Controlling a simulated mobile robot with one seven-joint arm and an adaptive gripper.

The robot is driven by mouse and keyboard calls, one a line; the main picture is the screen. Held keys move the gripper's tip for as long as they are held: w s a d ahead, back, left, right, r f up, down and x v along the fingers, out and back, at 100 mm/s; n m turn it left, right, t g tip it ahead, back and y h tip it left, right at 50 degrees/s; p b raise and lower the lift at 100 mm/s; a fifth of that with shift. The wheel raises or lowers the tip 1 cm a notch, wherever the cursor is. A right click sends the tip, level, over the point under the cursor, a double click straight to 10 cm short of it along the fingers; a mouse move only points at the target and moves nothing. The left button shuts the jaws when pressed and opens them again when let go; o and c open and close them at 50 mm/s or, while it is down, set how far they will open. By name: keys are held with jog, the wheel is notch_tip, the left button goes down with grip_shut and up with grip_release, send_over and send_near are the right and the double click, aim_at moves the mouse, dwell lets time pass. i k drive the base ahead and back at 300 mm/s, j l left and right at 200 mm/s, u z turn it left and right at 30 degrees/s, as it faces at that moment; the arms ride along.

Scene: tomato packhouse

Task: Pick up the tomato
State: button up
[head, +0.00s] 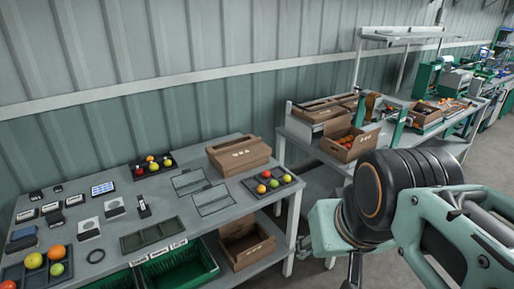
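Several tomatoes in red, orange, yellow and green lie in three dark trays on the grey table. The back tray (138,174) holds small red and yellow-green tomatoes. The right tray (252,186) holds a red tomato (266,174), a green one (274,184) and others. My arm fills the lower right, apart from all trays. I cannot make out my gripper's fingers.
Green crates (178,268) stand below. A second workbench with an open tomato box (350,145) stands behind my arm.

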aim_at(274, 183)
jog(key=i+j+u, duration=0.2)
jog(key=j+u, duration=0.3)
jog(key=i+j+u, duration=0.3)
jog(key=u, duration=0.2)
jog(key=i+j+u, duration=0.25)
jog(key=u, duration=0.25)
jog(key=z, duration=2.15)
jog(key=i+j, duration=0.05)
jog(key=j, duration=0.05)
